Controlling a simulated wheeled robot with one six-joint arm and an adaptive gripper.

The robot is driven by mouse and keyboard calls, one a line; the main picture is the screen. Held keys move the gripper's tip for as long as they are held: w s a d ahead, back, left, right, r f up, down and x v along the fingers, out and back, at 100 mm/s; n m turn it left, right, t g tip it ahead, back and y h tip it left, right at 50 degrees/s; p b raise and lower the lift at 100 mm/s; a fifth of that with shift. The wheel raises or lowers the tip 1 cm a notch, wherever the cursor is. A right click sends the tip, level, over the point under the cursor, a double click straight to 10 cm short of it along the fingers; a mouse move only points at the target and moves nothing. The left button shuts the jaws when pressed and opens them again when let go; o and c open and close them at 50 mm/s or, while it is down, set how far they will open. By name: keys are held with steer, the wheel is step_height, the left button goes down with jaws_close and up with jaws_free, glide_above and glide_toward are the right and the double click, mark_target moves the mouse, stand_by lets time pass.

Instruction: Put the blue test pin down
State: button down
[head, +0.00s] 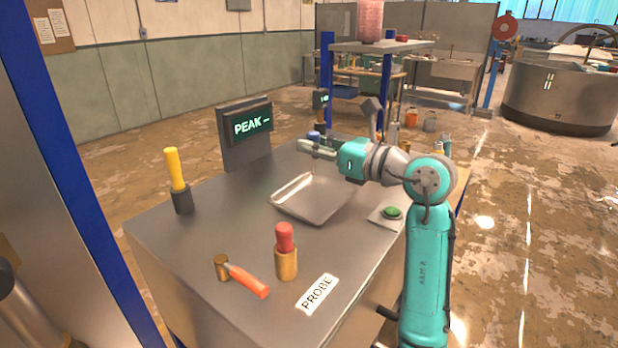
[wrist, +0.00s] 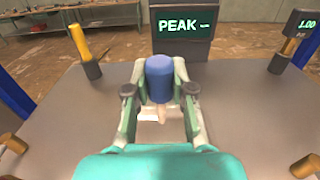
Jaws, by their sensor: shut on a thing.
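The blue test pin shows in the wrist view (wrist: 159,80) with its blue head up and a paler part below. In the head view its blue top (head: 314,135) shows just above the fingers. My gripper (head: 317,148) is shut on it, with a finger on each side of it in the wrist view (wrist: 160,68). The pin looks about upright. Its lower end is hidden in the head view, so I cannot tell whether it touches anything. A shallow metal tray (head: 296,207) lies on the bench in front of my gripper.
The grey bench (head: 215,230) holds a yellow pin (head: 173,168) in a dark holder, a red pin (head: 285,238) in a brass holder, an orange-handled tool (head: 249,281), a PROBE label (head: 317,292) and a green button (head: 392,212). A PEAK display (head: 252,124) stands at the back.

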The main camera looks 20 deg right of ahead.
mark_target(314, 172)
steer(key=shift+f, duration=3)
steer(key=shift+f, duration=0.15)
steer(key=c, duration=1)
jaws_free()
steer(key=shift+s+d, duration=0.25)
steer(key=v, duration=1.1)
steer(key=shift+s, duration=0.15)
steer(key=shift+d, duration=0.1)
